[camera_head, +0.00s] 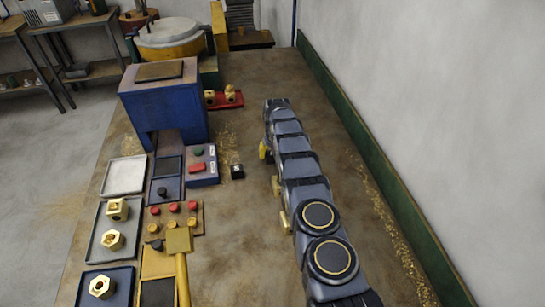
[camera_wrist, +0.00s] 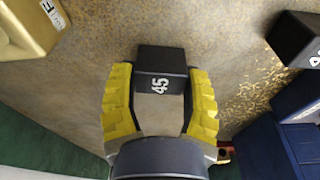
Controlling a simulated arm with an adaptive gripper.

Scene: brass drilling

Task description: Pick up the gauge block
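A small black block marked 45 (camera_wrist: 161,66) sits between the yellow fingers of my gripper (camera_wrist: 161,78) in the wrist view. It appears to be the gauge block. The inner finger pads seem to touch both its sides. In the head view my gripper (camera_head: 265,151) is over the bench right of the red-button box, and its fingertips and the held block are hidden there. Whether the block is resting on the bench or raised is not clear. A second black block (camera_wrist: 297,40) with a white marking is to the right in the wrist view; it appears in the head view (camera_head: 237,171).
A brass-coloured labelled piece (camera_wrist: 30,25) is at the wrist view's upper left. Left of my arm are a blue machine (camera_head: 165,108), a red-button box (camera_head: 202,168) and trays with brass parts (camera_head: 92,258). A green rail (camera_head: 375,165) runs along the right wall.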

